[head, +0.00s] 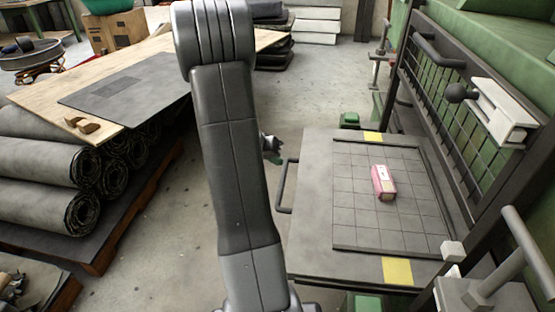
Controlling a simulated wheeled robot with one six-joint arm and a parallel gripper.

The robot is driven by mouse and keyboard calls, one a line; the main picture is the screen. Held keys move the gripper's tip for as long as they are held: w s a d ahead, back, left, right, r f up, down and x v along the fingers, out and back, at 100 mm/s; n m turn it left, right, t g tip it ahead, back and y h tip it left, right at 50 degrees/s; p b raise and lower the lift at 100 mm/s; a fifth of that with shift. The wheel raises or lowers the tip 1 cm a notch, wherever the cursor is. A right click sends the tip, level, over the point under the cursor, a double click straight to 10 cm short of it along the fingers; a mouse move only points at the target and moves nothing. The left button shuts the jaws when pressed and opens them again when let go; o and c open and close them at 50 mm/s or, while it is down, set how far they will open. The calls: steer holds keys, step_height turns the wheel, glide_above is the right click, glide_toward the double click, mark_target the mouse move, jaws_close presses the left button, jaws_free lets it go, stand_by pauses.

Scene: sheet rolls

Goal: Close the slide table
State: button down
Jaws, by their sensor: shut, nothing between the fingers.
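The slide table (318,215) is a grey plate at the right, standing out from the green machine (455,45). A raised gridded bed (350,225) lies on it, with yellow patches at its near and far edges. A dark bar handle (284,187) sticks out from the table's left edge. A pink block (383,183) with a pale top lies on the grid. My gripper (272,150) shows just past the right edge of my arm, left of the handle's far end and apart from it in the picture. It is shut and empty, partly hidden by my arm.
A raised mesh guard (440,90) stands behind the slide table. Bare concrete floor (310,80) is clear beyond my arm.

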steer(key=b+x, duration=0.1)
steer(key=x, duration=0.7)
steer(key=shift+d+f+b, duration=0.2)
steer(key=shift+f+b, duration=0.15)
steer(key=shift+f, duration=0.05)
